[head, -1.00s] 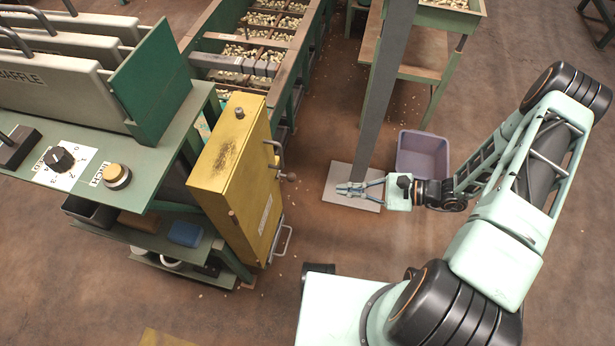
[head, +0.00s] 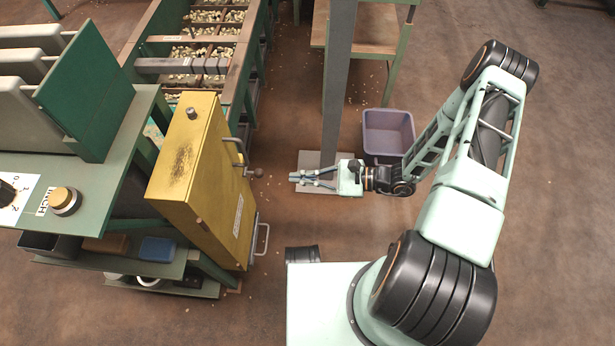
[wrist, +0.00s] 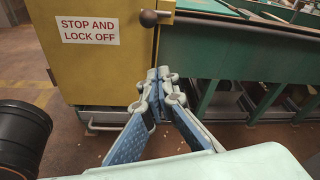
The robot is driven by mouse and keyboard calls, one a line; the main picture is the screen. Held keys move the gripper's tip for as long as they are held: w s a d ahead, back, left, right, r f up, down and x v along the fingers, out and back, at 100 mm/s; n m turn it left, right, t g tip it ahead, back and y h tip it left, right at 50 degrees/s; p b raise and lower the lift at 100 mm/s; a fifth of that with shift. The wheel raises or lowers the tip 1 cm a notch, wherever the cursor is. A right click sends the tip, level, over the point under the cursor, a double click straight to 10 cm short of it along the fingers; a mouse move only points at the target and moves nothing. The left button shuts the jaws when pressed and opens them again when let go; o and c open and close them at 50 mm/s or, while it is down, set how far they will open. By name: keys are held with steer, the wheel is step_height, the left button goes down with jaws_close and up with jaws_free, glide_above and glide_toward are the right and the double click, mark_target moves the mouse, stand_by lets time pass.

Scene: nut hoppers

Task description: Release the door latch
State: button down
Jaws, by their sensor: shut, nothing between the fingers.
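The yellow cabinet (head: 210,185) stands at the left of the head view, with a worn patch on its top. Its latch lever (head: 254,172), with a round knob, sticks out on the side facing my arm. The knob (wrist: 149,18) also shows in the wrist view, beside the red "STOP AND LOCK OFF" sign (wrist: 88,30). A bar handle (head: 262,240) is low on the same side. My gripper (head: 293,178) is shut and empty, pointing left at the latch lever with a small gap between. In the wrist view my fingertips (wrist: 158,75) meet below the knob.
A grey post (head: 335,90) rises from a floor plate just behind my gripper. A purple bin (head: 388,130) stands beyond it. A green control bench (head: 95,200) adjoins the cabinet at the left. Nut trays (head: 205,45) lie behind. The floor in front is clear.

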steer(key=a+r+b, duration=0.1)
steer(key=a+r, duration=0.1)
steer(key=a, duration=0.4)
steer(key=shift+s+a, duration=0.15)
steer(key=shift+a, duration=0.2)
